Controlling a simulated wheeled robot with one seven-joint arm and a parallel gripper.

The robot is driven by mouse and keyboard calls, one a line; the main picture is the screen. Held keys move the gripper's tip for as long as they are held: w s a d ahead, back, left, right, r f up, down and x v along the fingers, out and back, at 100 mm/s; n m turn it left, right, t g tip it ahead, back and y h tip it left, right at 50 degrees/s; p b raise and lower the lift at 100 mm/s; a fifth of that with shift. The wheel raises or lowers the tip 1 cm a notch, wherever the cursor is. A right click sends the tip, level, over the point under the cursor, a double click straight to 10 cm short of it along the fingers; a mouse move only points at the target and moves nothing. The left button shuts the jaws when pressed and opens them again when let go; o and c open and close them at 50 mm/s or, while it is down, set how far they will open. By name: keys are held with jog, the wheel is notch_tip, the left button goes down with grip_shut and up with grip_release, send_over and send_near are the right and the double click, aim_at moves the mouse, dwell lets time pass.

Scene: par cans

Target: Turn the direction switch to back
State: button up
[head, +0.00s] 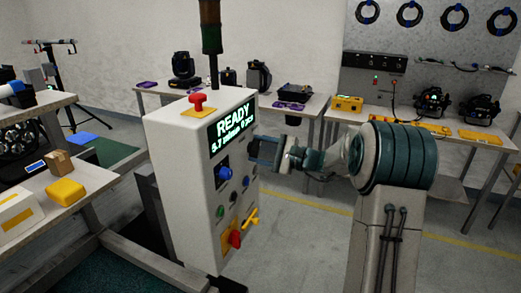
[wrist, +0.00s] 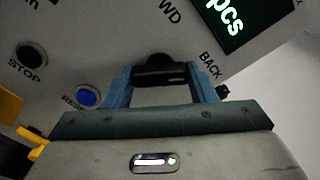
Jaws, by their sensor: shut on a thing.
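The direction switch is a black knob (wrist: 160,68) in the wrist view, between the labels FWD, which is partly cut off, and BACK (wrist: 210,65). My gripper (wrist: 161,78) has its two blue fingers on either side of the knob and is shut on it. I cannot tell which label the knob points to. In the head view my gripper (head: 262,150) reaches the front of the white control box (head: 176,180) from the right, just under the screen (head: 232,125). The knob is hidden there.
The screen reads READY. A STOP button (wrist: 31,56) and a blue RESET button (wrist: 87,97) lie left of the gripper in the wrist view. A red mushroom button (head: 198,101) tops the box. A yellow-handled red switch (head: 236,238) sticks out low on its front.

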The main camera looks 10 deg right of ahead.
jog(key=shift+m, duration=0.5)
jog(key=o, duration=1)
jog(key=b+v, duration=0.2)
jog(key=v, duration=1.2)
jog(key=shift+b, duration=0.35)
